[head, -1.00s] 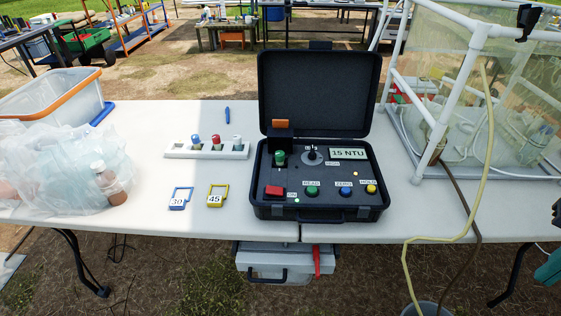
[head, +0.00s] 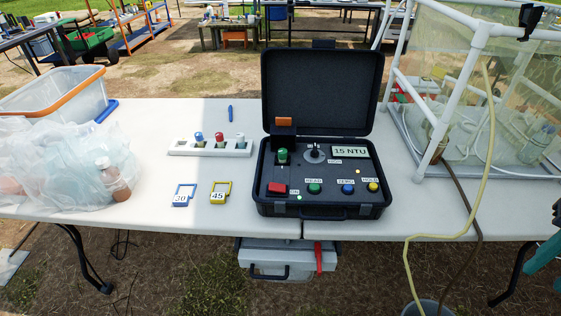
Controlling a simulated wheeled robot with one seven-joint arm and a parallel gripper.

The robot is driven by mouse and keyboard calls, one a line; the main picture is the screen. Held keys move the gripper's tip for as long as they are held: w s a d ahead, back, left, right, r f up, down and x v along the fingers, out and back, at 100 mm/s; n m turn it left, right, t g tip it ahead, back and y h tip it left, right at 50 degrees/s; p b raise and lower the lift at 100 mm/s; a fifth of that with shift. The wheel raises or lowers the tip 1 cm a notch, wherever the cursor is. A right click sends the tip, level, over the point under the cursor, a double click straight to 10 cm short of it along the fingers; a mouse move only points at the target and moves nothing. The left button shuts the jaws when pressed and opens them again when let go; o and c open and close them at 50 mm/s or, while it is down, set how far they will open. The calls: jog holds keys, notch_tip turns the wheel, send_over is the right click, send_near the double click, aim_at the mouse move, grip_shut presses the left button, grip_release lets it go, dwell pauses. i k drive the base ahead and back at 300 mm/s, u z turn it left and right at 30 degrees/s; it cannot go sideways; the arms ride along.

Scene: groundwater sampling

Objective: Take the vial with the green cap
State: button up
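The green-capped vial (head: 282,156) stands upright in the left part of the open black meter case (head: 318,210), with its cap showing and its body hidden in the case panel. The meter display (head: 350,151) reads 15 NTU. My gripper does not clearly show; a teal piece at the right edge may be part of my arm, but I cannot tell.
A white rack (head: 180,148) with blue-, red- and white-capped vials stands left of the case. A blue tag (head: 184,195) and a yellow tag (head: 220,192) lie in front of it. A plastic bag (head: 60,165) and bin (head: 60,92) are left; a pipe-framed tank (head: 470,100) is right.

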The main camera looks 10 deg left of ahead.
aim_at(282, 153)
jog(key=k, duration=0.45)
jog(key=u, duration=2.2)
jog(key=i, duration=0.95)
jog(key=z, duration=3)
